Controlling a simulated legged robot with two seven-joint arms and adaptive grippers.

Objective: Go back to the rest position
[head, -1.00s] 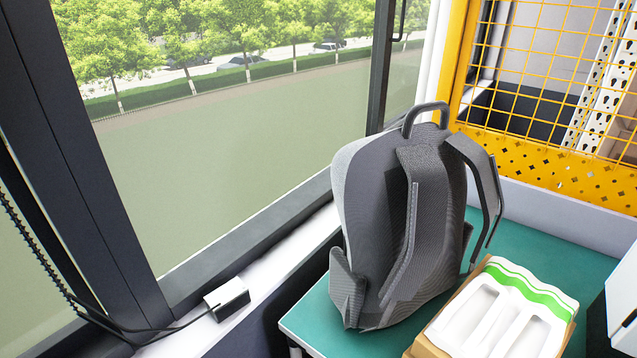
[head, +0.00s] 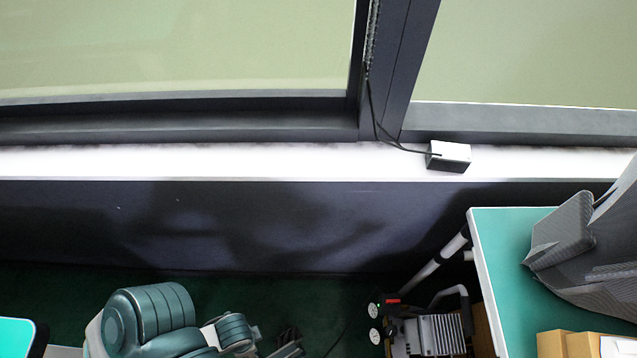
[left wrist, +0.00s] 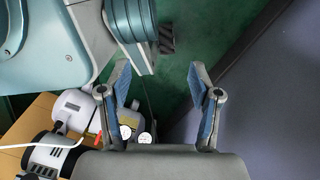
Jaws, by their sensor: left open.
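My left gripper (left wrist: 160,72) is open in the left wrist view, with its two blue-padded fingers apart and nothing between them. Dark green floor shows beyond the fingers. In the head view my teal left arm lies along the bottom edge. Its dark gripper end (head: 288,343) shows small and low there, left of a grey machine (head: 433,336) and apart from it. My right gripper is in neither view.
A window sill (head: 250,162) with a small white box (head: 449,156) runs across the head view. A green-topped table (head: 497,255) with a grey backpack (head: 590,260) stands at right. Cardboard (left wrist: 22,128) and a white-and-black device (left wrist: 50,152) lie near my left gripper.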

